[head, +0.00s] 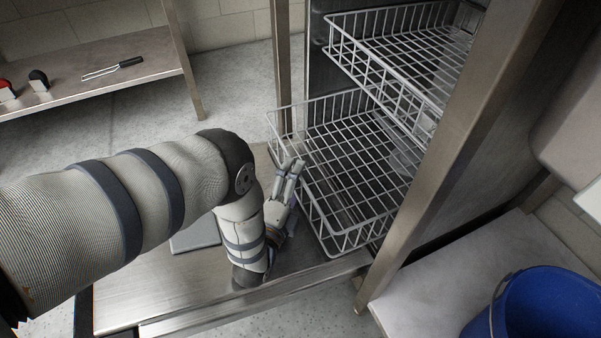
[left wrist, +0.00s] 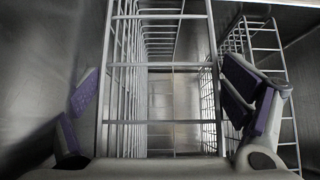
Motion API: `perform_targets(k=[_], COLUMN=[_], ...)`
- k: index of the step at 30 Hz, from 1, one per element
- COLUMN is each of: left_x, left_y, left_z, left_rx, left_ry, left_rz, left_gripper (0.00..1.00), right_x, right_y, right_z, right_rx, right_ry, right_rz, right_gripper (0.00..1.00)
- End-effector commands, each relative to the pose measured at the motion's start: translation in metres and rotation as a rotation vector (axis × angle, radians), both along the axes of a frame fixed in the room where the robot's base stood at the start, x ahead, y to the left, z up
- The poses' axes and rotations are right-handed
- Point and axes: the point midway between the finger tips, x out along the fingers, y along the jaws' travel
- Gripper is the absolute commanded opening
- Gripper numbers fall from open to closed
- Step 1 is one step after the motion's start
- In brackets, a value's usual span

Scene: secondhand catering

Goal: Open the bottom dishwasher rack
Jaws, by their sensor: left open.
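The bottom dishwasher rack (head: 350,160) is a pale wire basket, standing partly out of the tall steel housing in the head view. The upper rack (head: 385,65) is a similar basket above it, also partly out. My left gripper (head: 291,168) is at the left side of the bottom rack, its fingers near the rim wires. In the left wrist view its open fingers (left wrist: 158,85) stand apart on either side of rack wires (left wrist: 160,66). I cannot tell whether they touch the wires. My right gripper is not in view.
A steel counter (head: 150,290) lies under my left arm, with a flat grey thing (head: 196,236) on it. A steel post (head: 465,130) stands right of the racks. A blue bucket (head: 540,305) is at lower right. A side table (head: 100,70) holds small items at upper left.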

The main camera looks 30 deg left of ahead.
Motion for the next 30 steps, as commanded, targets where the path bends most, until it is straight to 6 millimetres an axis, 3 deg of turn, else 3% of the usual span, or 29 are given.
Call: perform_targets(k=[1, 6, 20, 30], left_x=[-0.014, -0.041, -0.052, -0.084], left_y=[-0.007, -0.011, -0.013, -0.017], left_z=[-0.001, 0.000, 0.002, 0.002], left_rx=[-0.005, -0.007, -0.009, -0.009], left_ry=[0.003, 0.001, -0.002, 0.000], left_rz=[-0.013, -0.014, -0.015, -0.015], left_gripper=[1.00, 1.00, 1.00, 1.00], right_x=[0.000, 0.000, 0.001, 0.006], right_y=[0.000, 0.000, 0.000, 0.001], right_z=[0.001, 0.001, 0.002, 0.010], right_rx=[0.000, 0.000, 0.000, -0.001], right_ry=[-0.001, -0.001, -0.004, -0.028], right_rz=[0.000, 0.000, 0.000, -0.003], right_gripper=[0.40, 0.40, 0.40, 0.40])
